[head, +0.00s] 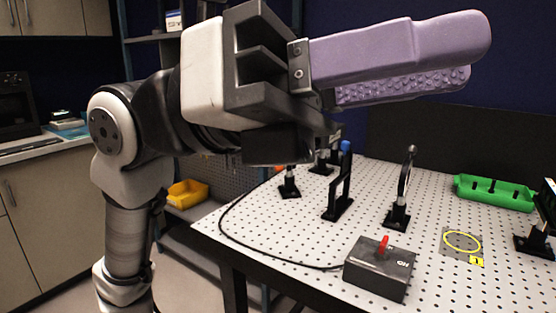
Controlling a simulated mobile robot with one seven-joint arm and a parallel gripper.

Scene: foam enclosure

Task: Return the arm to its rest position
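My gripper (464,62) is at the upper right of the head view, raised above the perforated table. It has two purple fingers pointing right. The near finger is smooth, and the bumpy inner face of the other shows below it, so the fingers are apart, with nothing visible between them. My arm (130,170) rises at the left, bends at the elbow and reaches right across the picture. The wrist hides part of the table's back left.
The perforated table (300,245) holds several black optical mounts (397,215), a black box with a red switch (380,268), a green tray (495,192) and a yellow ring marker (462,241). A yellow bin (187,193) sits on a low shelf. Cabinets (45,200) stand left.

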